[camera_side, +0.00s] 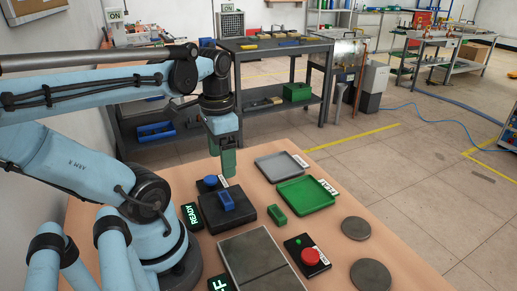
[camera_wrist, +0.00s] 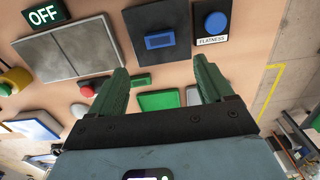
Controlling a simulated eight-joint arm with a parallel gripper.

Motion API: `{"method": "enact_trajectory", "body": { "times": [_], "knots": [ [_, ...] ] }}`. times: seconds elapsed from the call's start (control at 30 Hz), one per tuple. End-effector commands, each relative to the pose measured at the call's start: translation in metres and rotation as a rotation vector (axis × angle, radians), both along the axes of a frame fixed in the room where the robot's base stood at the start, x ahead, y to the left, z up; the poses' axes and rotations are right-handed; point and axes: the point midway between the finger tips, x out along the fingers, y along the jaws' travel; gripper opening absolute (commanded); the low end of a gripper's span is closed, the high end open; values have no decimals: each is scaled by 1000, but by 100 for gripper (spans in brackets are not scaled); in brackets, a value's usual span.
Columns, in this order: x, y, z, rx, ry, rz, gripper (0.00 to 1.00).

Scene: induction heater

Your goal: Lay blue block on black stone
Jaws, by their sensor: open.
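The blue block (camera_side: 226,201) lies flat on top of the black stone (camera_side: 242,219), near its middle. In the wrist view the blue block (camera_wrist: 160,41) also rests on the black stone (camera_wrist: 178,53), with dark surface around it on all sides. My gripper (camera_side: 229,172) has green fingers pointing down and hangs above the far side of the stone, apart from the block. In the wrist view the fingers of my gripper (camera_wrist: 159,67) are spread wide, with nothing held between them.
A blue button (camera_side: 210,181) stands behind the stone. A green block (camera_side: 277,212), green tray (camera_side: 306,194) and grey tray (camera_side: 280,166) lie to the right. A flat metal plate (camera_side: 253,262), red button (camera_side: 310,256) and two round discs (camera_side: 356,228) (camera_side: 370,275) lie nearer the camera.

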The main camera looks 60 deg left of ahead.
Motion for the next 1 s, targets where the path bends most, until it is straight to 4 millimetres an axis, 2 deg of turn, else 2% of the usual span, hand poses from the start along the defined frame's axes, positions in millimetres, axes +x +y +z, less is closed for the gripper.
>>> {"method": "enact_trajectory", "body": {
  "times": [0.1, 0.27, 0.37, 0.43, 0.6, 0.7, 0.83, 1.0],
  "knots": [
    [0, 0, 9, 0, 0, 0, 80],
    [6, -3, 12, 12, -24, -5, 80],
    [27, -12, 5, 48, -111, -12, 80],
    [49, -24, -1, 70, -208, -16, 80],
    [94, -65, -7, 58, -453, -14, 80],
    [108, -85, -6, 27, -554, -10, 80],
    [116, -97, -5, 1, -616, -3, 80],
    [117, -98, -4, -3, -623, 0, 80]
  ]
}}
